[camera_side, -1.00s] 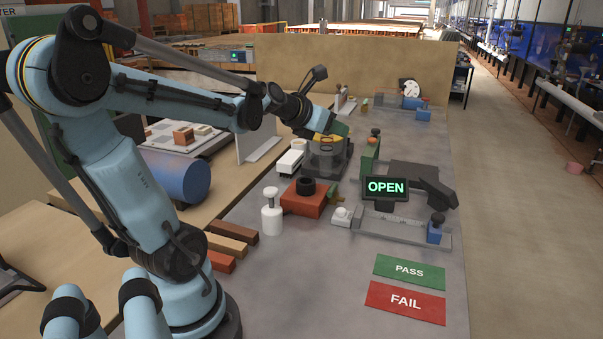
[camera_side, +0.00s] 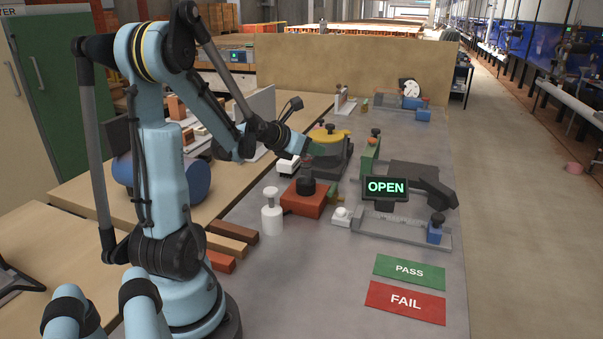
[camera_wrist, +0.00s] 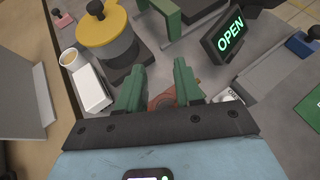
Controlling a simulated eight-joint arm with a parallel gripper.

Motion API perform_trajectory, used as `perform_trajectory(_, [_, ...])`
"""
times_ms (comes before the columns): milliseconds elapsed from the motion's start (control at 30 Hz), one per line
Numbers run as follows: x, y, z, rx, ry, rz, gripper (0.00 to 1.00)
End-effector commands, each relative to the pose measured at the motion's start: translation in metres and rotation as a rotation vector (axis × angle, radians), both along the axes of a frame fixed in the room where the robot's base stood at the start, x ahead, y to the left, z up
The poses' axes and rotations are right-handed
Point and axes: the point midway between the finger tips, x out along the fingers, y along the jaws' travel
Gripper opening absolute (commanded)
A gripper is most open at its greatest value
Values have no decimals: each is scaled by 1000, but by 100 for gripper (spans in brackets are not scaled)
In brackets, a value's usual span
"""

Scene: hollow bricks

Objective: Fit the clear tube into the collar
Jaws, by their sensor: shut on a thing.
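A black collar (camera_side: 306,187) sits on a red block (camera_side: 303,204) in the middle of the bench. My gripper (camera_side: 311,153) is just above the collar, its fingers pointing down. In the wrist view my gripper (camera_wrist: 158,70) shows two green fingers, a gap apart, shut on the clear tube. The tube is see-through and can barely be made out between them. The red block (camera_wrist: 163,88) shows through the gap. I cannot tell whether the tube's lower end touches the collar or is in it.
A yellow-lidded pot (camera_side: 330,136) stands just behind, with a white box (camera_side: 288,165) beside it. A white bottle (camera_side: 271,213) is at front left. The OPEN display (camera_side: 385,188), a green upright (camera_side: 370,155) and a rail fixture (camera_side: 400,228) stand right.

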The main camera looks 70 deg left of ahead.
Motion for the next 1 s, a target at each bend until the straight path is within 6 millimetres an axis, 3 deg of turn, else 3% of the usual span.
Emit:
perform_trajectory(533, [0, 0, -12, 0, 0, 0, 0])
perform_trajectory(567, [0, 0, -12, 0, 0, 0, 40])
perform_trajectory(700, [0, 0, -12, 0, 0, 0, 61])
perform_trajectory(1000, [0, -1, -11, 0, 0, 0, 61])
